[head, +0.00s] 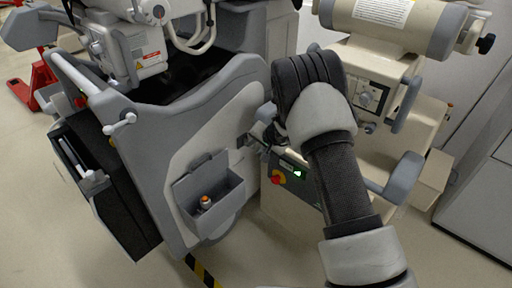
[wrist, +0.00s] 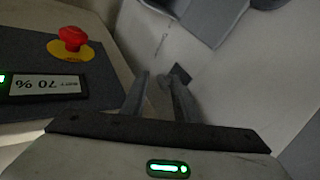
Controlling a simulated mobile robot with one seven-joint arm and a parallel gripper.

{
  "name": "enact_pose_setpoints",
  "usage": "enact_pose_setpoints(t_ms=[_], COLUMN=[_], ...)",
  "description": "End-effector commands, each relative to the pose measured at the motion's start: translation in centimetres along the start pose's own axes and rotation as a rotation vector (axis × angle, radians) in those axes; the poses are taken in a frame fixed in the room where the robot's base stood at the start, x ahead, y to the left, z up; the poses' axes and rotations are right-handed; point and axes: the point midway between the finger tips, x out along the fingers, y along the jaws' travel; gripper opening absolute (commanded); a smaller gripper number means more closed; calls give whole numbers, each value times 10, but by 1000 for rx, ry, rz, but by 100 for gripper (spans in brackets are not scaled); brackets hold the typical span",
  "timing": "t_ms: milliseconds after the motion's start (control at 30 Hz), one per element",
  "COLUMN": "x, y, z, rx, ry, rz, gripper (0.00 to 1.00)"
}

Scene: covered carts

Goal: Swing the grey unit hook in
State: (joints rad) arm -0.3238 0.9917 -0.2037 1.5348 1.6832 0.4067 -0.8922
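The grey unit (head: 150,140) is the large grey-panelled cart at left of centre in the head view. Its grey panel fills the upper right of the wrist view (wrist: 240,75). A small dark piece (wrist: 180,73) shows on that panel, beside the tip of my right-hand finger; it may be the hook, but I cannot tell its shape. My gripper (wrist: 157,85) has its fingers apart with a pale gap between them. In the head view my gripper (head: 262,128) is at the gap between the grey unit and the beige unit, partly hidden by my arm.
The beige unit (head: 290,200) stands close on the right, with a red emergency button (head: 278,177) and a lit display; the button also shows in the wrist view (wrist: 71,40). An open grey box (head: 208,198) juts from the grey panel. A grey handle (head: 398,180) sticks out at right.

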Motion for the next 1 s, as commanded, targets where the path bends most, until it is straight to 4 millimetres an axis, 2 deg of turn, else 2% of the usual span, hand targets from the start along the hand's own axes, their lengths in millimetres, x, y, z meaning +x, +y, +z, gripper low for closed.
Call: enact_pose_setpoints(t_ms=[100,267,1000], x=[0,0,3], y=[0,1,3], z=[0,0,2], rx=[0,0,6], ry=[0,-1,-3], rz=[0,1,11], gripper=[26,0,0])
